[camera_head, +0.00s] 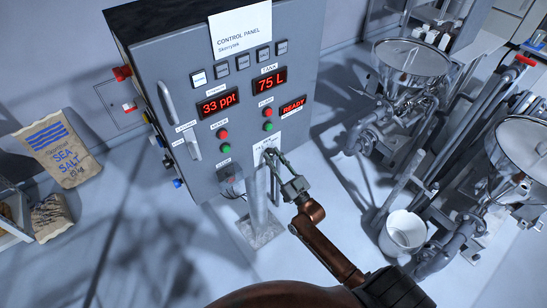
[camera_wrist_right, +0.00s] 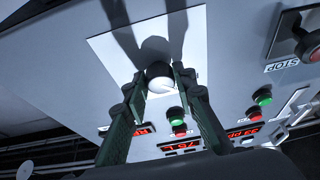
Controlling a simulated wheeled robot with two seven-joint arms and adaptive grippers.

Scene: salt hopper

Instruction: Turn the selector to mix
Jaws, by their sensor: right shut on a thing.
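The selector is a small dark round knob with a pale face (camera_wrist_right: 160,84) on a white plate (camera_wrist_right: 110,55), shown upside down in the right wrist view. In the head view the white plate (camera_head: 262,142) is low on the grey control panel (camera_head: 180,60), and the knob is mostly hidden behind my fingers. My right gripper (camera_head: 271,156) is at the plate. In the wrist view its fingers (camera_wrist_right: 159,82) stand on either side of the knob, shut on it. I cannot read which position the selector points to. My left gripper is not in view.
The panel shows 33 ppt, 75 L and READY (camera_head: 293,106). Red and green buttons (camera_head: 268,126) sit just above the plate, and a STOP switch (camera_head: 230,180) is to its left. Hoppers (camera_head: 412,62) and a white bucket (camera_head: 404,232) stand right. A sea salt bag (camera_head: 60,150) lies left.

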